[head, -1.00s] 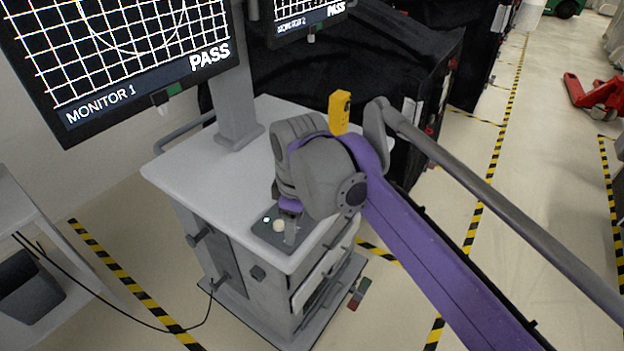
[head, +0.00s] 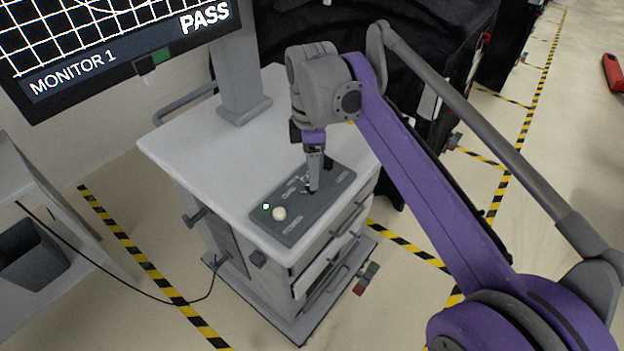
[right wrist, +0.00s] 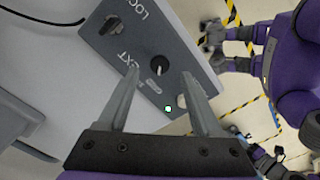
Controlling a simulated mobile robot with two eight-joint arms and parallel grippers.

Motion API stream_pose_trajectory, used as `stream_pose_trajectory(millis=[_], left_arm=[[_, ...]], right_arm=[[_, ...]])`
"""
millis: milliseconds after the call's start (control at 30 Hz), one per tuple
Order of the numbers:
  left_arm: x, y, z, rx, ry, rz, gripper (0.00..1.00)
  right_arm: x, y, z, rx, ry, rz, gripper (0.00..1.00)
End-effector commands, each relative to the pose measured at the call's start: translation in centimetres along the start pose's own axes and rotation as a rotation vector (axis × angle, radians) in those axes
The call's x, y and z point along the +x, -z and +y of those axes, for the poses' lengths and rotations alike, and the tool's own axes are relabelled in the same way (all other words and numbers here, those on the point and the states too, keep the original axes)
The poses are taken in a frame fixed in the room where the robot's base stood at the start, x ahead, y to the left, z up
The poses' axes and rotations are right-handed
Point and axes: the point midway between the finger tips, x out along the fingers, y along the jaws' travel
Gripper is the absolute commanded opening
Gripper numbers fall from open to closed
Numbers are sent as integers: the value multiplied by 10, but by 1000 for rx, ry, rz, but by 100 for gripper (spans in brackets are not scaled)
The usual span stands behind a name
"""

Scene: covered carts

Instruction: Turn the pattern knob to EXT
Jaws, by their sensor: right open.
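The dark grey control panel (head: 290,229) lies on the cart's front corner. In the right wrist view, a round black knob (right wrist: 159,65) with a white pointer mark sits on this panel (right wrist: 185,58), beside the letters EXT. The mark is toward the gripper side of the knob. My right gripper (head: 313,188) points down over the panel. Its fingers are open, and in the right wrist view the gripper (right wrist: 160,78) has the knob between and just beyond its fingertips, with no clear contact. My left gripper cannot be made out.
A second black knob (right wrist: 111,25) is farther along the panel. A cream button (head: 279,213) and a lit green lamp (head: 266,206) are at its near end. Monitor 1 (head: 120,50) stands on a post on the white cart top (head: 205,165). A black-covered cart (head: 440,60) is behind.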

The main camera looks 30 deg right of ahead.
Motion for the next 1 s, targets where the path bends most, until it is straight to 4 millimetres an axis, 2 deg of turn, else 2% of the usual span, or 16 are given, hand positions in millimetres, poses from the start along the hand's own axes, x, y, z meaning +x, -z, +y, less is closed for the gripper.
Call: stream_pose_trajectory(millis=[100, 233, 600, 900, 967, 1000], left_arm=[[3, -2, 0, 0, 0, -1, 0], [4, -2, 0, 0, 0, -1, 0], [4, -2, 0, 0, 0, -2, 0], [4, -2, 0, 0, 0, -2, 0], [4, -2, 0, 0, 0, -2, 0], [4, -2, 0, 0, 0, -2, 0]], right_arm=[[20, 0, 0, 0, 0, 0, 66], [32, 0, 0, 0, 0, 0, 66], [37, 0, 0, 0, -1, 0, 66], [37, 0, 0, 0, 0, 0, 12], [37, 0, 0, 0, 0, 0, 2], [37, 0, 0, 0, 0, 0, 0]])
